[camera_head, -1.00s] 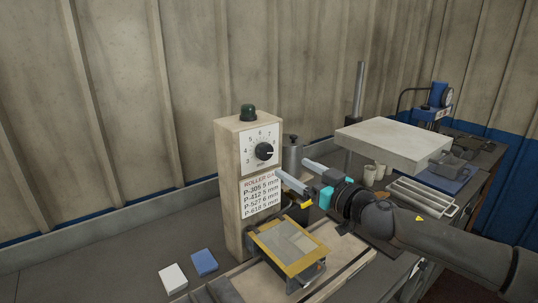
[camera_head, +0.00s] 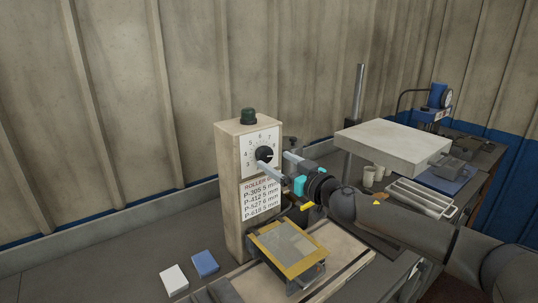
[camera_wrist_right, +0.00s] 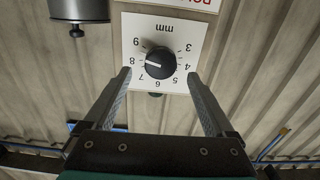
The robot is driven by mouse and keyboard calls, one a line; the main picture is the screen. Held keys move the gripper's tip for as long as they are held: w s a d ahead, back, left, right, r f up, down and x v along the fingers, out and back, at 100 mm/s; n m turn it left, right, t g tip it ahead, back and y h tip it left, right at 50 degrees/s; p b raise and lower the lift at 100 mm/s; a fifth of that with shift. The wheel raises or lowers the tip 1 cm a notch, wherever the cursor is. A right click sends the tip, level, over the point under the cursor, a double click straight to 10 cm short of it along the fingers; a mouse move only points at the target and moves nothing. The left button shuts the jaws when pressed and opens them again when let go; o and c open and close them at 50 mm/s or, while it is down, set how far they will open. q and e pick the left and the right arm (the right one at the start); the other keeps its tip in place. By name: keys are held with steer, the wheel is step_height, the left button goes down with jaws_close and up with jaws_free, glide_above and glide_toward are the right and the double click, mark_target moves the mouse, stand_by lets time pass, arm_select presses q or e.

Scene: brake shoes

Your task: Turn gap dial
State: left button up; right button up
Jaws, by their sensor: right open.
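The black gap dial (camera_head: 264,154) sits on a white scale plate at the top of a tall wooden post. In the right wrist view the dial (camera_wrist_right: 160,62) shows upside down, its white mark pointing toward the 8. My right gripper (camera_head: 275,160) is open in front of the dial. In the wrist view its two fingertips (camera_wrist_right: 158,77) are on either side of the dial's lower edge, apart from the knob as far as I can tell. In the head view one finger partly covers the dial's lower side. My left gripper is not in view.
A roller gap label (camera_head: 261,199) lists several part numbers with mm values below the dial. A dark green knob (camera_head: 248,117) tops the post. A yellow-framed tray (camera_head: 262,252) lies below the gripper. A pale slab (camera_head: 393,143) stands right. White and blue blocks lie front left.

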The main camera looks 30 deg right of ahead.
mark_target(267, 155)
steer(key=shift+w+a+p, duration=0.2)
steer(key=shift+w+p, duration=0.2)
steer(key=shift+w, duration=1.65)
steer(key=shift+c, duration=0.3)
steer(key=c, duration=1.3)
